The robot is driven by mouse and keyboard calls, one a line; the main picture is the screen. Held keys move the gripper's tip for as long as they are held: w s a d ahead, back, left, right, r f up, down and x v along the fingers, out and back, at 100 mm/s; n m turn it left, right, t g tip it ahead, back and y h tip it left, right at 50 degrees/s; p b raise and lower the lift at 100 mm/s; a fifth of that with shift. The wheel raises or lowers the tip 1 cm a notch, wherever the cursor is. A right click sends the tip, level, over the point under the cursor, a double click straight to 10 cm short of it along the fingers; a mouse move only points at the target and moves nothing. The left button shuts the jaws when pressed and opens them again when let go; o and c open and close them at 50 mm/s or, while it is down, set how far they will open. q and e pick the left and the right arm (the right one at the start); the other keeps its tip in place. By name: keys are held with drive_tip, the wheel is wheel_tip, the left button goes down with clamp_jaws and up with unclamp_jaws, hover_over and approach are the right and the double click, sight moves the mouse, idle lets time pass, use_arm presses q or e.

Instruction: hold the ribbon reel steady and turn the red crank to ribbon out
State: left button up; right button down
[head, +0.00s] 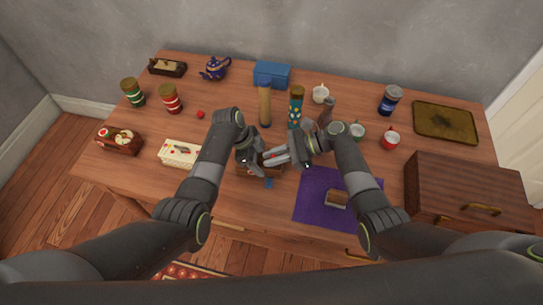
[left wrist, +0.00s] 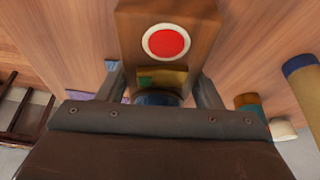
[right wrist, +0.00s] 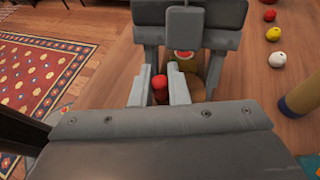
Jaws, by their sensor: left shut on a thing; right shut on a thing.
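The ribbon reel is a small wooden box (head: 246,170) near the middle of the table, mostly hidden by my grippers in the head view. In the left wrist view its wooden body (left wrist: 135,28), with a red disc in a white ring, stands between the fingers of my left gripper (head: 252,160), which is shut on it. My right gripper (head: 284,159) is at the reel's right side. In the right wrist view its fingers close around the red crank knob (right wrist: 160,90). A short blue piece, perhaps ribbon (head: 269,184), shows in front of the reel.
A purple mat (head: 310,207) with a small wooden block (head: 337,198) lies to the right. A tall tan cylinder (head: 265,105) and a patterned one (head: 296,106) stand just behind the grippers. A cream box (head: 180,154) is at left, a wooden case (head: 465,190) at right.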

drive_tip(key=shift+w+d+f+n+g+h, duration=0.15)
drive_tip(key=shift+d+n+g+h, duration=0.1)
drive_tip(key=shift+n+g, duration=0.8)
drive_tip(key=shift+w+d+n+g+h, duration=0.15)
drive_tip(key=shift+n+g+h, duration=0.1)
drive_tip(key=shift+n+g, duration=1)
drive_tip(key=shift+g, duration=0.3)
drive_tip(key=shift+s, duration=0.1)
drive_tip(key=c, duration=1.7)
unclamp_jaws()
drive_tip(key=shift+s+a+m+t, duration=0.1)
drive_tip(key=shift+m+t, duration=0.6)
